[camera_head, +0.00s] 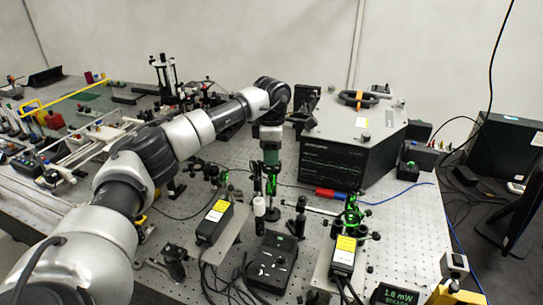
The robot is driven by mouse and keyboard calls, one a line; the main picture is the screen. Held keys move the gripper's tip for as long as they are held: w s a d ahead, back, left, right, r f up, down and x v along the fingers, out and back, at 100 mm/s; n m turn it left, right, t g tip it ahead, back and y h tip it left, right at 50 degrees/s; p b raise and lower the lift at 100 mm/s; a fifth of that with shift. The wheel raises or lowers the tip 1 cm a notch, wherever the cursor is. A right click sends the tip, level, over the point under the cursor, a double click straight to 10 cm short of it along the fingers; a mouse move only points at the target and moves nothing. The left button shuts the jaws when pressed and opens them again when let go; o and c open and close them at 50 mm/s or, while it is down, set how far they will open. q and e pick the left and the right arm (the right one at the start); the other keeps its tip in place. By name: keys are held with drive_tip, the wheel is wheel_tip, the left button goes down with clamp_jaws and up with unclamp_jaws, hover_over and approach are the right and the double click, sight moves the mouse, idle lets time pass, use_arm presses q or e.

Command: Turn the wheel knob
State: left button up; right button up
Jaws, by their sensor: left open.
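My left arm comes in from the lower left, reaches over the bench and bends down at its wrist. My left gripper (265,188) points downward in front of the dark hexagonal spectrometer box (330,160). Its fingers are small and dark here; they are open, with nothing clearly between them. I cannot pick out the wheel knob with certainty; it is too small or hidden by the arm or the mounts. My right gripper is not in view.
Green-lit optic mounts (351,215) stand right of my left gripper. Two black modules with yellow labels (215,212) (344,252) and a black control box (272,262) stand in front. A red-and-blue object (333,194) lies by the spectrometer. Cables cross the perforated bench (400,225).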

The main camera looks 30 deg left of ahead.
use_arm(q)
wheel_tip(320, 180, up, 10)
drive_tip(key=b, duration=0.2)
drive_tip(key=shift+f, duration=0.2)
idle(0.4)
